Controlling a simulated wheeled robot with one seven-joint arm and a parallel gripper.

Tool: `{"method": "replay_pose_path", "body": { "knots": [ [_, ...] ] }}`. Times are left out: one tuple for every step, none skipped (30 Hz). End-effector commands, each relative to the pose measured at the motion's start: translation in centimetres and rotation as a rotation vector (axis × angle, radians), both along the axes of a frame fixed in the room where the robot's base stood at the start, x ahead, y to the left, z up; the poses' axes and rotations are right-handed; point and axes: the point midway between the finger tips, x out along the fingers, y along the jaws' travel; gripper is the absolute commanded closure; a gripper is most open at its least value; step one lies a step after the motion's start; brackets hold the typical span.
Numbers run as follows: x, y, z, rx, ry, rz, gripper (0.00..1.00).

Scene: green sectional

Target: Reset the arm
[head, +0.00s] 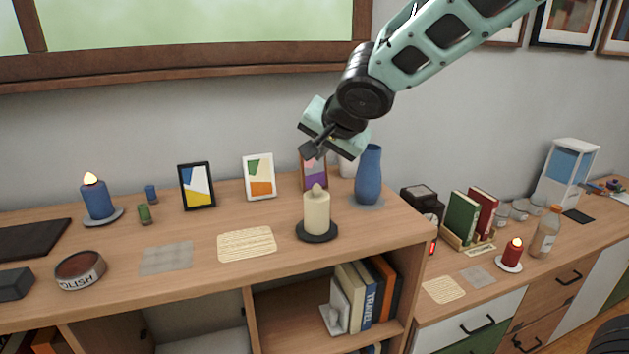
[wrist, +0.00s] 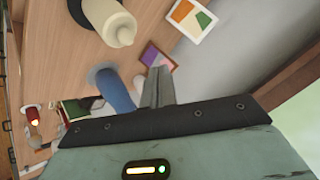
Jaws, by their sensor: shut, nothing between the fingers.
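My gripper (head: 309,152) is at the end of my mint-green arm, which reaches in from the upper right in the head view. It is shut and empty, held in the air above the back of the wooden cabinet top. Its fingers (wrist: 158,87) also show pressed together in the wrist view. In the head view, the fingertips are just above a picture frame with a purple picture (head: 313,172) and partly cover it. A cream candle (head: 317,213) on a dark dish stands in front, and a blue vase (head: 368,175) stands to the right.
Two picture frames (head: 197,186) (head: 259,178), a lit blue candle (head: 96,198) and a polish tin (head: 80,270) stand on the cabinet top (head: 180,295). A lower counter on the right holds books (head: 462,216), a lit red candle (head: 512,252) and a bottle (head: 545,232). A window ledge (head: 200,74) runs behind.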

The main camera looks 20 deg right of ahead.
Motion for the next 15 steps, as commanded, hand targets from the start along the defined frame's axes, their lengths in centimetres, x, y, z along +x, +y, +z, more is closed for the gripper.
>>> {"method": "replay_pose_path", "body": {
  "knots": [
    [0.0,0.0,0.0,0.0,0.0,0.0,1.0],
    [0.0,0.0,0.0,0.0,0.0,0.0,1.0],
    [0.0,0.0,0.0,0.001,-0.001,0.001,1.0],
    [0.0,0.0,0.0,0.001,-0.001,0.001,1.0],
    [0.0,0.0,0.0,0.001,-0.001,0.001,1.0],
    [0.0,0.0,0.0,-0.001,0.0,0.001,1.0],
    [-0.4,0.2,-0.5,-0.011,0.009,0.014,1.0],
    [-0.9,0.5,-1.1,-0.025,0.02,0.029,1.0],
    [-1.7,0.9,-2.0,-0.049,0.038,0.057,1.0],
    [-2.6,1.3,-2.8,-0.073,0.057,0.084,1.0],
    [-3.5,1.7,-3.7,-0.101,0.077,0.117,1.0],
    [-5.0,2.4,-5.0,-0.141,0.11,0.169,1.0],
    [-6.3,2.8,-6.0,-0.173,0.137,0.213,1.0],
    [-7.6,3.3,-7.1,-0.206,0.166,0.262,1.0],
    [-9.5,3.9,-8.6,-0.25,0.205,0.33,1.0]
  ]
}}
